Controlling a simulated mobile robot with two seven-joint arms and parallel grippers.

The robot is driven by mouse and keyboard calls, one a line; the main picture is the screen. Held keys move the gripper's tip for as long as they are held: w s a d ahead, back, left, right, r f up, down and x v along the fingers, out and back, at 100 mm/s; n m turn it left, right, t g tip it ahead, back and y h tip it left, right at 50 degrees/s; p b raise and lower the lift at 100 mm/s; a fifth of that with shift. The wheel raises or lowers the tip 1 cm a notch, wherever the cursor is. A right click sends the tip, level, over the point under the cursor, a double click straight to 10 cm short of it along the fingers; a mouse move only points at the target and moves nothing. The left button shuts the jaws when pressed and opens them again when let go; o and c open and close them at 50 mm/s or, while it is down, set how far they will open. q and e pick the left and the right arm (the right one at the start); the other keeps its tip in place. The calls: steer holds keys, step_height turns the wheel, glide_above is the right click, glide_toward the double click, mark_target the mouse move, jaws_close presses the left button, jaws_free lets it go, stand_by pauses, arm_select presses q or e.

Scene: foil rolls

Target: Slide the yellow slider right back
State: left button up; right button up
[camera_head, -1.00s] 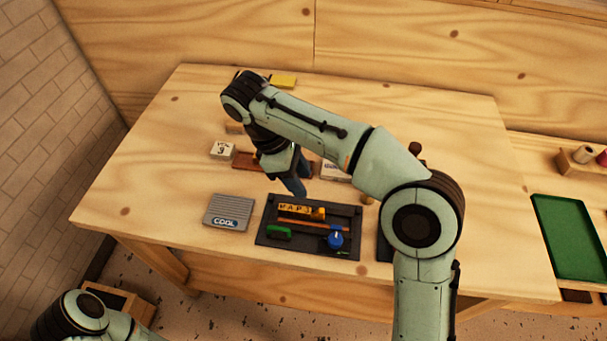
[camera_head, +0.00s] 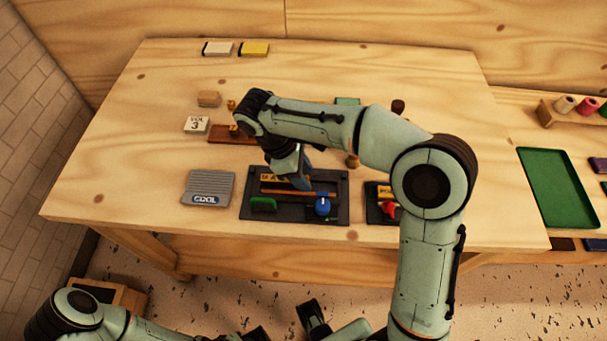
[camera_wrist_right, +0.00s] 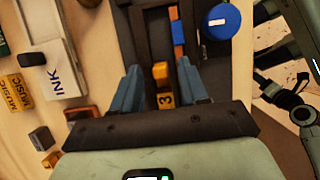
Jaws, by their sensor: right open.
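A dark panel (camera_head: 245,208) lies near the table's front edge, with a yellow slider (camera_head: 268,177) along its back, partly hidden by my right gripper (camera_head: 303,184). The right wrist view shows yellow slider parts (camera_wrist_right: 165,101), one marked "3", between the fingers of my right gripper (camera_wrist_right: 158,68). Its fingers are apart, one on each side; I cannot tell whether they touch the slider. The panel also bears a green slider (camera_head: 263,203) and a blue knob (camera_head: 323,206). My left arm shows at the bottom left; its gripper's state is unclear.
A second dark panel with a red part (camera_head: 388,208) lies to the right. A white "INK" box (camera_wrist_right: 58,80) shows in the right wrist view. The table's left front is clear.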

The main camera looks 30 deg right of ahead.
steer(key=shift+d+f, duration=0.1)
steer(key=shift+f, duration=0.15)
jaws_close()
steer(key=s+d, duration=0.1)
steer(key=d, duration=0.1)
steer(key=s+d, duration=0.2)
steer(key=d, duration=0.1)
steer(key=shift+s+d, duration=0.25)
steer(key=shift+d, duration=0.1)
jaws_free()
steer(key=shift+d, duration=0.1)
